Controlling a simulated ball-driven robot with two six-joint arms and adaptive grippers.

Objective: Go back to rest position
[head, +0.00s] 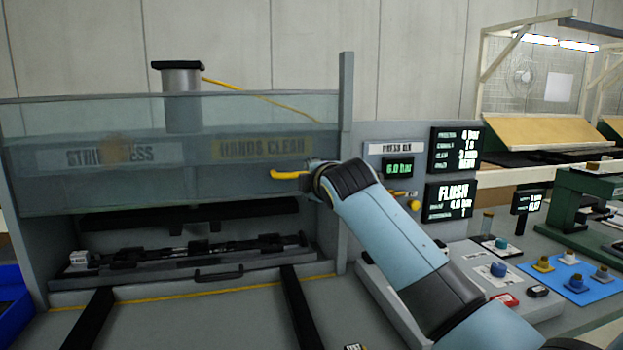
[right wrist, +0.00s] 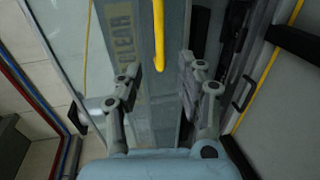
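My right arm comes in from the lower right in the head view, and its gripper (head: 318,176) is by the yellow handle (head: 288,174) at the clear press guard (head: 120,190). In the right wrist view the two fingers of the right gripper (right wrist: 165,78) are spread apart with nothing held. The yellow handle (right wrist: 158,38) shows between and ahead of them; contact cannot be told. Below the guard is a gap, where a dark fixture (head: 190,252) with a pale block (head: 80,260) lies on the press bed. My left gripper is not in view.
A control panel (head: 400,165) and lit displays (head: 450,200) stand right of the press. A console with a blue button (head: 498,270) and a blue mat with several knobs (head: 570,280) lie further right. A blue bin (head: 15,305) is at left.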

